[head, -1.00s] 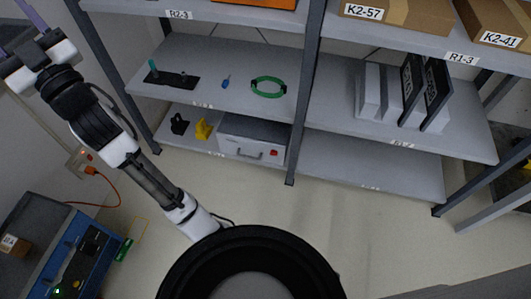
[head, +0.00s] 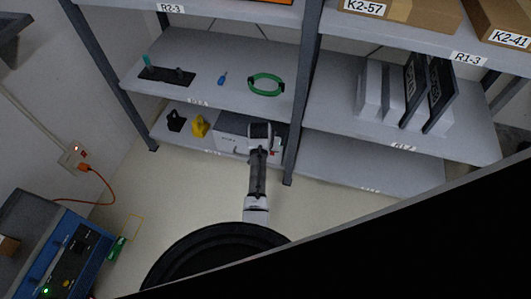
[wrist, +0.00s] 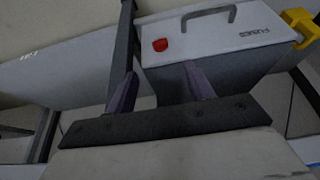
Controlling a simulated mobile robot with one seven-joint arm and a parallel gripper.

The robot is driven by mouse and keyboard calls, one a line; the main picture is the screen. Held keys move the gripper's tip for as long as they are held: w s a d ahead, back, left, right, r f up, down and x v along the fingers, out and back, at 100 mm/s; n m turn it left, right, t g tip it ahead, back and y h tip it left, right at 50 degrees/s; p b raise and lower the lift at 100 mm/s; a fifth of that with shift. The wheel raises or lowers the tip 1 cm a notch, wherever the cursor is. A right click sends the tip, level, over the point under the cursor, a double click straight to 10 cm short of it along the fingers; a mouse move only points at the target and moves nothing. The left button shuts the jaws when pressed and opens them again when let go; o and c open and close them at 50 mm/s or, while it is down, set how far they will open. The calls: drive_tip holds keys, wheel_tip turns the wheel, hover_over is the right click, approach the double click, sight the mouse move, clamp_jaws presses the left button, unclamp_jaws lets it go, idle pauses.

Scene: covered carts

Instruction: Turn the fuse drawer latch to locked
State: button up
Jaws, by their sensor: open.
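The fuse drawer (head: 230,125) is a grey box on the lowest left shelf in the head view, partly hidden behind my arm. In the wrist view the drawer front (wrist: 215,35) appears upside down, with a grey bar handle (wrist: 208,14) and a "FUSES" label. The red latch (wrist: 160,45) sits on this front near its left edge there. Whether it is locked is unclear. My gripper (wrist: 160,72) is open and empty. Its two dark fingers point toward the drawer, with the latch between them in the picture, apart from it.
A dark shelf post (wrist: 123,50) stands close by the left finger in the wrist view. A yellow object (head: 199,126) and a black one (head: 175,121) sit beside the drawer. A green ring (head: 266,84) lies on the shelf above. The lower right shelf (head: 350,165) is bare.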

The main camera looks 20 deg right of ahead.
drive_tip(key=b+x, duration=0.4)
drive_tip(key=x, duration=0.9)
drive_tip(key=shift+f, duration=0.4)
drive_tip(key=c, duration=1)
drive_tip(key=shift+f+h+b, duration=0.1)
drive_tip(key=shift+h+b, duration=0.2)
drive_tip(key=shift+b, duration=0.15)
drive_tip(key=n+g+h+b, duration=0.1)
drive_tip(key=g+h+b, duration=0.1)
drive_tip(key=b, duration=0.4)
drive_tip(key=n+g+h+b, duration=0.1)
drive_tip(key=g+h+b, duration=0.1)
drive_tip(key=h+b, duration=0.2)
drive_tip(key=w+a+f+n+g+h+b, duration=0.1)
drive_tip(key=h+b, duration=0.3)
drive_tip(key=b, duration=0.4)
drive_tip(key=shift+a+g+b, duration=0.15)
drive_tip(key=shift+g+b, duration=0.15)
drive_tip(key=shift+g, duration=0.3)
drive_tip(key=shift+r+h+b, duration=0.1)
drive_tip(key=shift+h+b, duration=0.2)
